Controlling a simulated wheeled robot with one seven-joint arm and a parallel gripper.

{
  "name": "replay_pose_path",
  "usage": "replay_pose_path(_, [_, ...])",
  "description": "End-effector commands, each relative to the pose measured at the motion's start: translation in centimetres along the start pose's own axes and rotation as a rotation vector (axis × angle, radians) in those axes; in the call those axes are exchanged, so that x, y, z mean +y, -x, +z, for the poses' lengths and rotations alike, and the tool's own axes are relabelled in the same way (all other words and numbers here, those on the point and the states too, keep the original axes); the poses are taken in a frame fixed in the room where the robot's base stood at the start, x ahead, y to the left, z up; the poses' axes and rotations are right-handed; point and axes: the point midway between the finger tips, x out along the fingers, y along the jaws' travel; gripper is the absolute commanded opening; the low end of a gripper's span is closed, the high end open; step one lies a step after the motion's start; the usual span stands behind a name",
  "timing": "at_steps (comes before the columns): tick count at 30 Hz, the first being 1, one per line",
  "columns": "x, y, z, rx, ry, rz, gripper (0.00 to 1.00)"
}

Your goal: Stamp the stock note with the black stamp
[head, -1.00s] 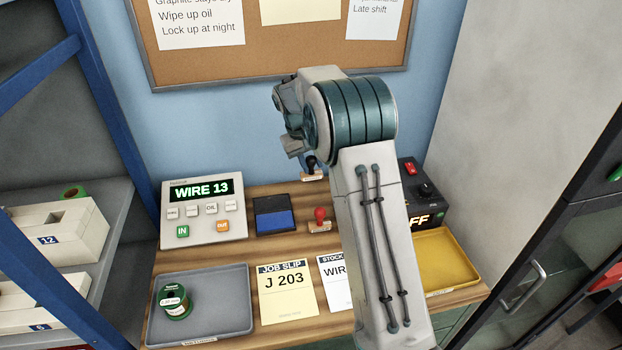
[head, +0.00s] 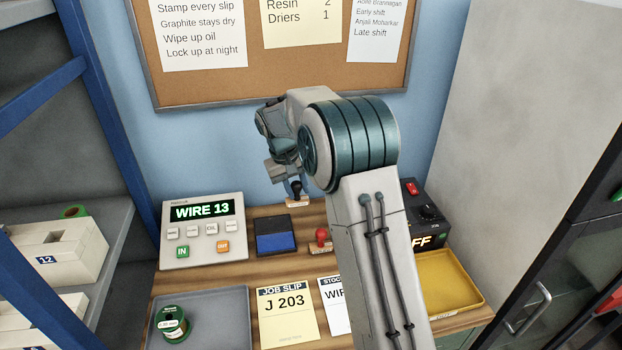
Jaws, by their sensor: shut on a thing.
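My gripper (head: 294,183) is shut on the black stamp (head: 296,195), which shows a dark handle and a pale wooden base. It holds the stamp upright in the air, in front of the blue wall and above the back of the bench, close to the ink pad in the picture. The stock note (head: 333,303) is a white sheet on the bench, its right part hidden behind my arm; only "STOC" and "WIR" read clearly. The blue ink pad (head: 276,243) lies open behind the notes.
A red-handled stamp (head: 321,240) stands right of the pad. The yellow job slip (head: 287,325) reads J 203. A grey tray (head: 228,310) with a green spool (head: 172,325) is at left, a yellow tray (head: 446,278) at right. A panel (head: 203,228) shows WIRE 13.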

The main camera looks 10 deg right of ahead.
Motion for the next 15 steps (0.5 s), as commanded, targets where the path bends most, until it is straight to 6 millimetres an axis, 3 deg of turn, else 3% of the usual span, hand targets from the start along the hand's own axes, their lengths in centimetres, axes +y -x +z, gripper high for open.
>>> replay_pose_path(3, [-3.8, 0.5, 1.8, -0.001, 0.007, -0.008, 0.12])
replay_pose_path(6, [-6.0, 0.7, 3.0, 0.001, 0.005, -0.012, 0.12])
replay_pose_path(10, [-7.5, 0.7, 3.9, -0.001, 0.004, -0.014, 0.12])
replay_pose_path(15, [-7.9, 0.0, 4.1, -0.001, 0.002, -0.015, 0.12])
